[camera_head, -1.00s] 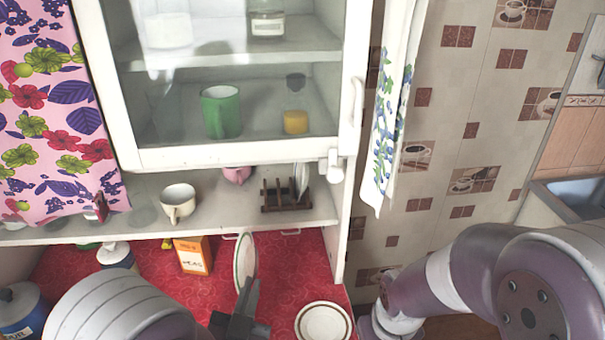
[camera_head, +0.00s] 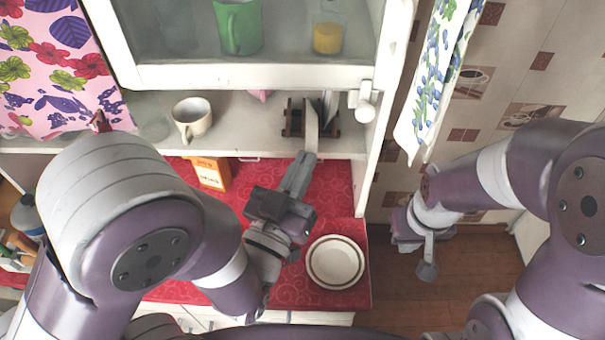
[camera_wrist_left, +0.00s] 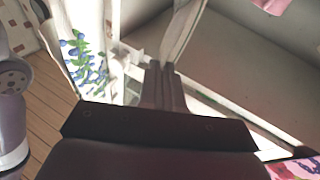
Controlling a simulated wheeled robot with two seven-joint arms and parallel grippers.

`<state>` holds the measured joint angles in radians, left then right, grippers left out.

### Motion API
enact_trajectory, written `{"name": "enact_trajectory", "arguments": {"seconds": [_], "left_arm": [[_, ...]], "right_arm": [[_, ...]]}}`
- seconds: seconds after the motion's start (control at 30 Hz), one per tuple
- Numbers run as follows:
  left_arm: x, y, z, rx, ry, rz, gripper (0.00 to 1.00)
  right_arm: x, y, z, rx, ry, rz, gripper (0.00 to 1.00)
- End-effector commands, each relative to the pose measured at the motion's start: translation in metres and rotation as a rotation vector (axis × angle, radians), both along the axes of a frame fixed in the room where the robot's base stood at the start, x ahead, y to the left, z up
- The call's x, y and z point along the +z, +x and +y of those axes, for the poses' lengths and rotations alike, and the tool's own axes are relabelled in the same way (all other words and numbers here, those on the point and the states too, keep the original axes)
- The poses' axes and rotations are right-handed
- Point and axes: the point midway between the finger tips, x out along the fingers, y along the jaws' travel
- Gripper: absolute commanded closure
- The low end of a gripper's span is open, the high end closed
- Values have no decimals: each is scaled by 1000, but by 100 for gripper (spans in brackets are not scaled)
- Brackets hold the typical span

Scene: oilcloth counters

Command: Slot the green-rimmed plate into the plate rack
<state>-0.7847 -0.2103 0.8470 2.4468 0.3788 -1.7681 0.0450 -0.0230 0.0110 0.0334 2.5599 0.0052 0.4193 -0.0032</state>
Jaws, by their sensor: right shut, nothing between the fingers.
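The green-rimmed plate (camera_head: 311,128) is seen nearly edge-on in the head view, upright at the wooden plate rack (camera_head: 289,127). My left gripper (camera_head: 304,163) is shut on the plate's near edge. In the left wrist view the plate (camera_wrist_left: 184,32) rises from between the gripper's fingers (camera_wrist_left: 168,82). The plate overlaps the rack's middle; whether it is fully seated in a slot cannot be told. Another plate (camera_head: 329,104) stands in the rack to the right. My right gripper (camera_head: 427,268) is shut and empty, right of the counter above the floor.
The rack stands on a shelf under a glass-fronted cabinet (camera_head: 240,76), near its right side post. A cream mug (camera_head: 191,117) stands left on the shelf. A brown-rimmed dish (camera_head: 335,262) and an orange box (camera_head: 212,172) are on the red counter. A floral towel (camera_head: 437,85) hangs right.

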Motion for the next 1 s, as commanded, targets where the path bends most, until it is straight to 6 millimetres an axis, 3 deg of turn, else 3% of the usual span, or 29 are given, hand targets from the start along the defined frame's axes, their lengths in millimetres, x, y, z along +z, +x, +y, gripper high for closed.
{"name": "enact_trajectory", "arguments": {"seconds": [1.0], "left_arm": [[-10,98,0,2,0,-3,100]], "right_arm": [[-32,0,0,0,0,0,100]]}}
